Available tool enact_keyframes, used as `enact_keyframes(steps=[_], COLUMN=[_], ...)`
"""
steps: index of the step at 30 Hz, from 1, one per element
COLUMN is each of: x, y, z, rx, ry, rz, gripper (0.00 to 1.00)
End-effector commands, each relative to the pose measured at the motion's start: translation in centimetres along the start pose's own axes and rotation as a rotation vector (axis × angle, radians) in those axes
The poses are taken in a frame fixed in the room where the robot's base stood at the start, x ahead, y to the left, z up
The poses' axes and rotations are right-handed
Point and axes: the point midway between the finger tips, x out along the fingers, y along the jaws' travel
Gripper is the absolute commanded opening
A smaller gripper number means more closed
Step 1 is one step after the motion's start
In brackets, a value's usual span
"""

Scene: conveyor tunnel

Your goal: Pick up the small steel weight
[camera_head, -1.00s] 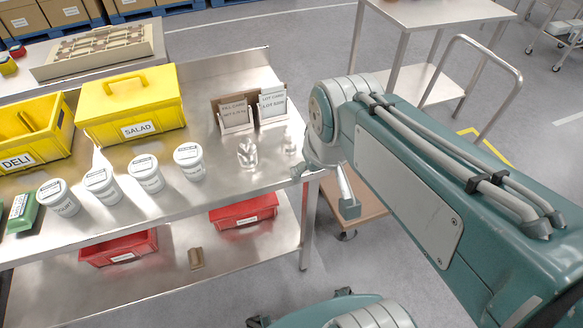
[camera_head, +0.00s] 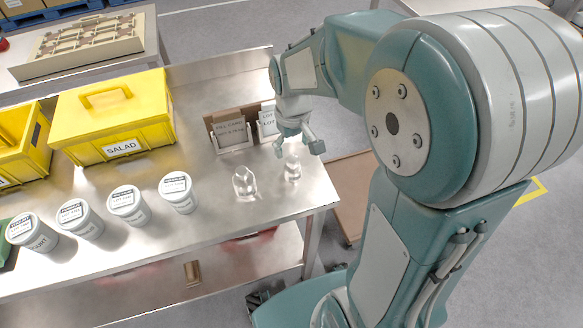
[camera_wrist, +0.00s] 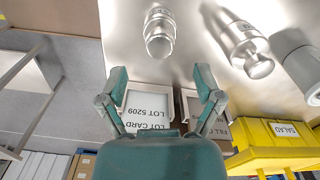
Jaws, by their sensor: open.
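The small steel weight (camera_head: 292,168) stands upright on the steel table near its right end. A larger steel weight (camera_head: 245,182) stands just left of it. My gripper (camera_head: 300,148) is open and empty, behind and above the small weight in the head view, close to the card holders. In the wrist view the small weight (camera_wrist: 160,34) lies beyond my open fingertips (camera_wrist: 161,84), roughly centred between them and apart from them. The larger weight (camera_wrist: 243,45) is to its right there. Nothing hides the small weight in the wrist view.
Card holders (camera_head: 232,134) stand close behind the weights. A row of several white tubs (camera_head: 128,206) and a yellow SALAD box (camera_head: 115,118) stand to the left. The steel table's (camera_head: 270,222) front right corner is bare. A lower shelf holds red bins, partly hidden.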

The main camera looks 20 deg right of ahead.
Motion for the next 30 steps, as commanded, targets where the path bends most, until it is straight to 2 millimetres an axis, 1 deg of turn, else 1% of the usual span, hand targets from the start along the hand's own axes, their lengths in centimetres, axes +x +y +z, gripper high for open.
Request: enact_keyframes(steps=[5, 9, 12, 15, 21, 22, 23, 24, 26, 27, 30], x=[1.6, 3.9, 5.1, 5.7, 5.7, 5.7, 5.7, 5.7, 5.7, 5.7, 5.7], y=[-0.1, -0.3, -0.3, -0.2, -0.2, -0.2, -0.2, -0.2, -0.2, -0.2, -0.2], z=[0.1, 0.1, 0.1, 0.0, 0.0, 0.0, 0.0, 0.0, 0.0, 0.0, 0.0], rx=[0.000, -0.001, 0.000, 0.000, 0.000, 0.000, 0.000, 0.000, 0.000, 0.000, 0.000], ry=[-0.003, -0.003, -0.002, 0.000, 0.002, 0.002, 0.002, 0.002, 0.002, 0.001, 0.001], rz=[-0.001, -0.001, 0.000, 0.000, 0.000, 0.000, 0.000, 0.000, 0.000, 0.000, 0.000], gripper=[0.84, 0.84, 0.84, 0.84, 0.84, 0.75, 0.62, 0.44, 0.17, 0.00, 0.00])
